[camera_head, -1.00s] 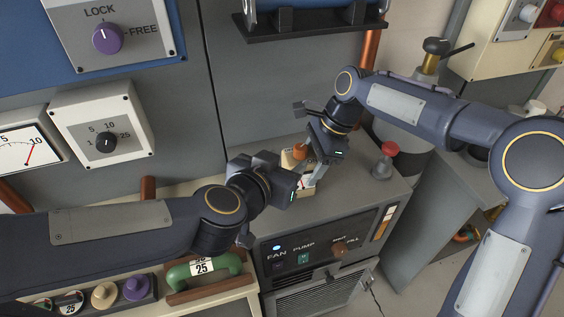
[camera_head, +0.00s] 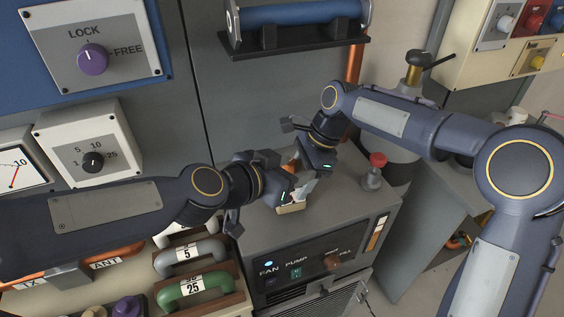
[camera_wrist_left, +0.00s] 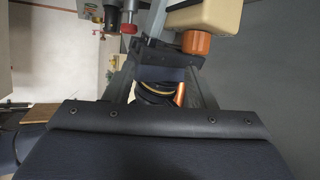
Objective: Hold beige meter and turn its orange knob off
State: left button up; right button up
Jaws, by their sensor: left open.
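The beige meter (camera_head: 292,208) stands on the grey cabinet top, mostly hidden behind my grippers in the head view. Its body (camera_wrist_left: 208,14) and orange knob (camera_wrist_left: 196,43) show at the top of the left wrist view. In the head view a bit of the knob (camera_head: 290,165) shows between the grippers. My left gripper (camera_head: 285,192) is open at the meter's left side; I cannot tell whether it touches. My right gripper (camera_head: 312,180) is at the meter's right, close to the left one. Its fingers overlap the meter, so its grip is unclear.
A red-topped post (camera_head: 373,172) stands on the cabinet top (camera_head: 345,205) right of the grippers. The cabinet's front has a FAN and PUMP panel (camera_head: 310,270). A shelf with a blue cylinder (camera_head: 300,13) hangs behind. Green (camera_head: 195,288) and grey handles lie at lower left.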

aim_at(290, 166)
pick_arm(q)
jog(key=w+a+m+g+h, duration=0.2)
jog(key=a+m+g+h, duration=0.35)
jog(key=a, duration=0.65)
jog(key=shift+m+g+y, duration=0.25)
jog(key=shift+m+y, duration=0.4)
jog(key=x, duration=1.1)
jog(key=shift+w+d+r, duration=0.2)
jog(key=shift+r, duration=0.1)
jog(key=c, duration=1)
